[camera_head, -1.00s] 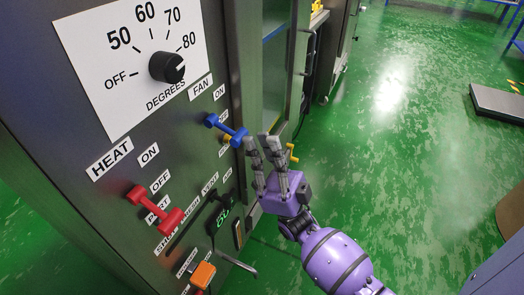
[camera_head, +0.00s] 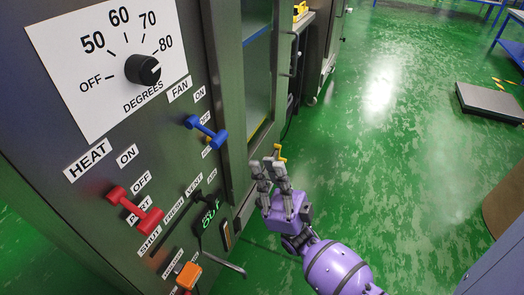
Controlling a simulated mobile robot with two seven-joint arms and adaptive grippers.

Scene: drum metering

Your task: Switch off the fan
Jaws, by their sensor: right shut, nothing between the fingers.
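The fan switch is a blue double-ended lever (camera_head: 206,132) on the grey control panel, below the FAN label (camera_head: 180,90) and beside the ON label (camera_head: 200,94). The lever slants down to the right, and the label under it is partly hidden. My right gripper (camera_head: 269,172), with grey fingers on a purple arm, is to the right of and below the lever, apart from it. Its fingers point up and look close together, with nothing held. My left gripper is not in view.
A red heat lever (camera_head: 135,210), a black temperature knob (camera_head: 143,69) and an orange switch (camera_head: 188,276) are on the same panel. A yellow handle (camera_head: 279,153) shows just behind my right fingertips. Green floor (camera_head: 400,170) lies open to the right.

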